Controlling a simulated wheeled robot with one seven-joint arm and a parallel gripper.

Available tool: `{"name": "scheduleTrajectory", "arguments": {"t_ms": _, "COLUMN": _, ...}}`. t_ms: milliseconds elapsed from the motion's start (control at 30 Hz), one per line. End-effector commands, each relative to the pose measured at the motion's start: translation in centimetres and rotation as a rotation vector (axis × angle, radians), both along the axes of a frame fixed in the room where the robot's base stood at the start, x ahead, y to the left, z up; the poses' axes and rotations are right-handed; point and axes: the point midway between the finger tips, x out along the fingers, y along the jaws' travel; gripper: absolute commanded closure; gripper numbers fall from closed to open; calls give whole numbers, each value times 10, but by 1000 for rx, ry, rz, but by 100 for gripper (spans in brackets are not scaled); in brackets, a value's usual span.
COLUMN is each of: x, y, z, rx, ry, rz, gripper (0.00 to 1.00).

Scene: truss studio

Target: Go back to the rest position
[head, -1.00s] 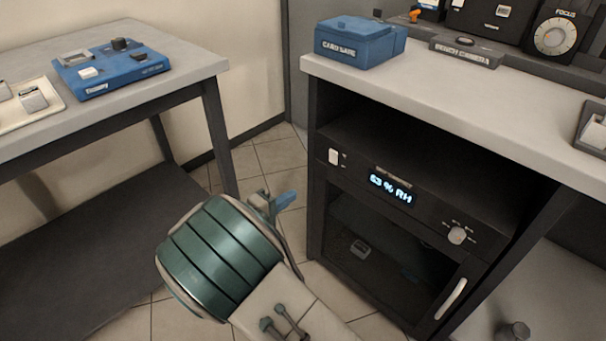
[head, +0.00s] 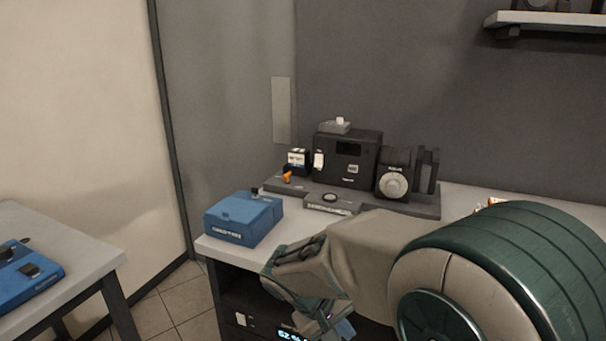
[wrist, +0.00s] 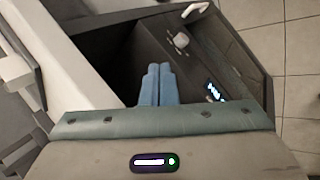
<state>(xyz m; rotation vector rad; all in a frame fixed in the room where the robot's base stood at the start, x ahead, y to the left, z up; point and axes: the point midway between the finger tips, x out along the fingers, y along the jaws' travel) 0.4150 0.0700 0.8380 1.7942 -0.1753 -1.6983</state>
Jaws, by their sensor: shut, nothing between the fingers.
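My gripper shows in the wrist view (wrist: 157,84) with its two blue fingers side by side, shut and empty. Past the fingertips in that view are the dark cabinet's front (wrist: 190,50) and its lit display (wrist: 214,92). In the head view, my arm reaches in from the right, with its wrist in front of the bench edge. A bit of blue at my gripper (head: 342,329) shows low in the picture, close in front of the cabinet; the fingertips are mostly hidden there.
A blue card safe (head: 243,218) stands at the bench's left corner. A black bench camera (head: 347,158) with a dial stands behind it. A side table (head: 60,240) with a blue device (head: 28,275) is at the left. Tiled floor (head: 165,310) lies between them.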

Motion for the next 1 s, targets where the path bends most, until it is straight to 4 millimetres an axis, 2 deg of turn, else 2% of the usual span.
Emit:
{"name": "scheduleTrajectory", "arguments": {"t_ms": 33, "x": -11, "y": -15, "z": 32, "rx": 63, "ry": 3, "rz": -45, "gripper": 100}}
{"name": "scheduleTrajectory", "arguments": {"t_ms": 100, "x": -27, "y": -29, "z": 54, "rx": 144, "ry": 8, "rz": -91, "gripper": 100}}
{"name": "scheduleTrajectory", "arguments": {"t_ms": 300, "x": -71, "y": -56, "z": 115, "rx": 364, "ry": -30, "rz": -206, "gripper": 100}}
{"name": "scheduleTrajectory", "arguments": {"t_ms": 500, "x": -104, "y": -68, "z": 163, "rx": 528, "ry": -120, "rz": -284, "gripper": 100}}
{"name": "scheduleTrajectory", "arguments": {"t_ms": 700, "x": -118, "y": -70, "z": 182, "rx": 601, "ry": -183, "rz": -316, "gripper": 100}}
{"name": "scheduleTrajectory", "arguments": {"t_ms": 1000, "x": -120, "y": -69, "z": 181, "rx": 611, "ry": -191, "rz": -319, "gripper": 100}}
